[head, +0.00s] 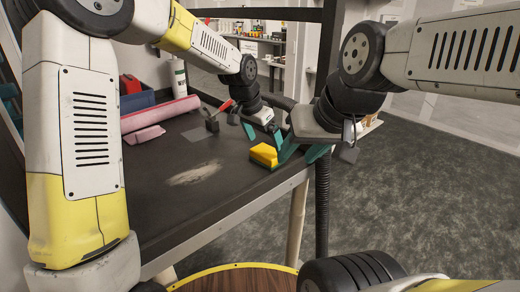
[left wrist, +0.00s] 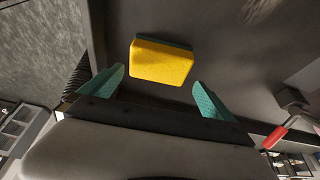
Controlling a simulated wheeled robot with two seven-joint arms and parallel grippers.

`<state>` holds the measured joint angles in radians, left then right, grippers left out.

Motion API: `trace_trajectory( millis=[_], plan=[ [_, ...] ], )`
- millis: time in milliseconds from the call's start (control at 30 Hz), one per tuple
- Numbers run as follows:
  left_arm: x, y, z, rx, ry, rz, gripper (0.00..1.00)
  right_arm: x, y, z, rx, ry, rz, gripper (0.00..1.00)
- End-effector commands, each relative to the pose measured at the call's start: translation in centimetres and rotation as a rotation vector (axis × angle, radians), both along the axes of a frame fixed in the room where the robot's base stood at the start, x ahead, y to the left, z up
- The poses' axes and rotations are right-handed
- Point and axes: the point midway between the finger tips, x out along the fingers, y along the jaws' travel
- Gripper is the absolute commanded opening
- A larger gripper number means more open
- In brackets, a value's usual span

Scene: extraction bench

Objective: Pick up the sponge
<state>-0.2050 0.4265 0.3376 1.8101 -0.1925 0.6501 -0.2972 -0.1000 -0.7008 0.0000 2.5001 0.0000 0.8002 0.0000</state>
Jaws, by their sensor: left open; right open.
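The sponge (head: 263,154), yellow with a green layer, lies on the dark bench top near its right edge. It also shows in the left wrist view (left wrist: 162,63), ahead of the gripper and roughly centred between the two teal fingers, with a gap on each side. My left gripper (head: 263,134) reaches over from the far side and is open and empty just behind the sponge; it shows in its own wrist view too (left wrist: 158,85). My right gripper (head: 302,152) is open just right of the sponge by the bench edge. I cannot tell whether it touches the sponge.
A red-handled tool (head: 224,107) stands left of my left gripper. A pink roll (head: 162,113), a smaller pink piece (head: 145,134), a blue bin (head: 137,101) and a white bottle (head: 178,77) are at the back left. The bench middle is clear except for a pale patch (head: 196,174).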

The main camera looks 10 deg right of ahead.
Motion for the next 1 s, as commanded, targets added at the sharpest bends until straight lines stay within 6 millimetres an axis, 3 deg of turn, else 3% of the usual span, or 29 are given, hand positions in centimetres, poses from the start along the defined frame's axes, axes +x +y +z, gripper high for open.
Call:
trace_trajectory(
  millis=[300,567,600,833,1000],
  plan=[
    [0.4,-1.0,-4.2,0.000,0.001,0.000,1.00,0.0,0.0,0.0,0.000,0.001,0.000,0.45],
    [0.6,-1.1,-4.6,0.001,0.001,0.001,1.00,0.0,0.0,0.0,0.000,0.000,0.000,0.45],
    [0.6,-1.1,-4.6,0.001,0.001,0.001,0.98,0.0,0.0,0.0,0.000,0.000,0.000,0.45],
    [0.6,-1.1,-4.5,0.001,0.001,0.001,0.53,0.0,0.0,0.0,0.000,0.001,0.000,0.45],
    [0.6,-1.1,-4.5,0.000,0.000,0.001,0.51,0.0,0.0,0.0,0.000,0.001,0.000,0.45]
  ],
)
